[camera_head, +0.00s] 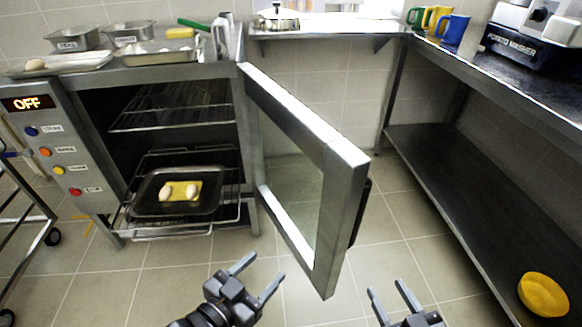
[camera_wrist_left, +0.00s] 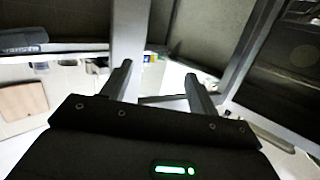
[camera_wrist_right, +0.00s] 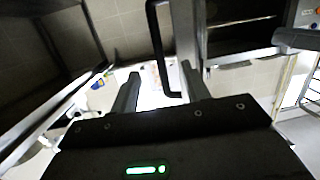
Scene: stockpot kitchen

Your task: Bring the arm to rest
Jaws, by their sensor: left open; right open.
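My left gripper (camera_head: 257,276) is open and empty, low in the head view, in front of the oven and left of the open oven door (camera_head: 305,165). Its two fingers (camera_wrist_left: 160,88) stand apart in the left wrist view with nothing between them. My right gripper (camera_head: 388,297) is open and empty at the bottom of the head view, right of the door. Its fingers (camera_wrist_right: 160,88) also stand apart in the right wrist view, and the door's dark handle shows beyond them. Neither gripper visibly touches anything.
The oven's display reads OFF. A dark tray (camera_head: 150,207) with a yellow sheet and pale pieces sits on its pulled-out lower rack. A steel shelf unit (camera_head: 480,190) stands right, with a yellow bowl (camera_head: 543,295). A trolley (camera_head: 25,225) stands left. Tiled floor between is clear.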

